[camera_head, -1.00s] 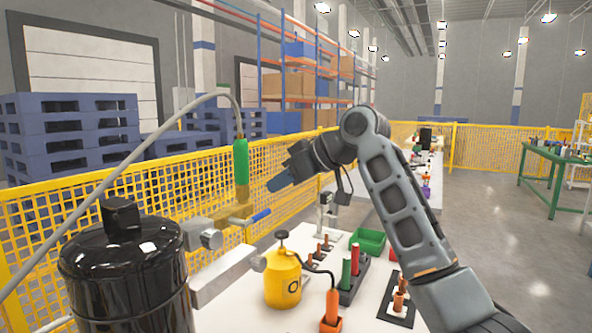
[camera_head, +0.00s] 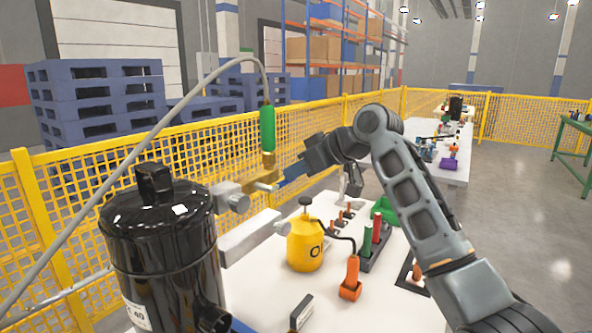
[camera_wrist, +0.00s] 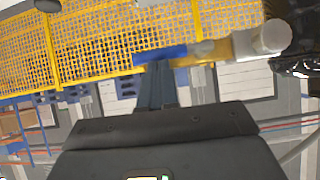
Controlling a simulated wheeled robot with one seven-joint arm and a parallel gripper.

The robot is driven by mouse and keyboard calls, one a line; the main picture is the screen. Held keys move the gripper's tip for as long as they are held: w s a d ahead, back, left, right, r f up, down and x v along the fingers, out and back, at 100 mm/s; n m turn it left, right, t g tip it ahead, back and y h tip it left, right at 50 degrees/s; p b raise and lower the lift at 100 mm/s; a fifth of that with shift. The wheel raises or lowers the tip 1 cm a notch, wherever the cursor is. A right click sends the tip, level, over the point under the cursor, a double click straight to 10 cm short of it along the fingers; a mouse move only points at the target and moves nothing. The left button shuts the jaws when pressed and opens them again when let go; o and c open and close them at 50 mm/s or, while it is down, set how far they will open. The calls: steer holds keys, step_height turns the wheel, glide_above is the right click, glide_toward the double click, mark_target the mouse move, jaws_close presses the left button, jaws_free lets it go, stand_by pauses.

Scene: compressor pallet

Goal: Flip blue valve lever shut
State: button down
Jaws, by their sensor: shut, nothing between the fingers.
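The blue valve lever (camera_wrist: 158,54) lies sideways across the wrist view, its right end joined to the brass valve (camera_wrist: 205,51). In the head view the brass valve (camera_head: 262,187) sits beside the black compressor tank (camera_head: 160,245), below a green fitting (camera_head: 268,128). My gripper (camera_head: 284,181) is shut and empty, with its blue fingers at the valve's right side, hiding most of the lever there. In the wrist view my gripper's fingertips (camera_wrist: 155,66) reach the lever's edge. I cannot tell whether they touch it.
A grey hose (camera_head: 150,135) arches over the tank to the green fitting. A yellow oil can (camera_head: 304,245) and an orange tool (camera_head: 351,278) stand on the white table (camera_head: 375,300) below my arm. A yellow mesh fence (camera_head: 75,205) runs behind.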

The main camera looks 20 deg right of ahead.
steer(key=shift+w+d+f+m+y+p, duration=0.15)
steer(key=shift+f+m+y+p, duration=0.15)
steer(key=shift+m+y+p, duration=0.15)
step_height(320, 180, down, 8)
steer(key=s+a+m+g+y, duration=0.1)
steer(key=a+m+g+y, duration=0.1)
steer(key=m+y, duration=0.7)
steer(key=shift+s+a+f+m+g+y, duration=0.15)
steer(key=shift+s+m+g+y, duration=0.25)
steer(key=shift+m, duration=0.45)
stand_by(0.6)
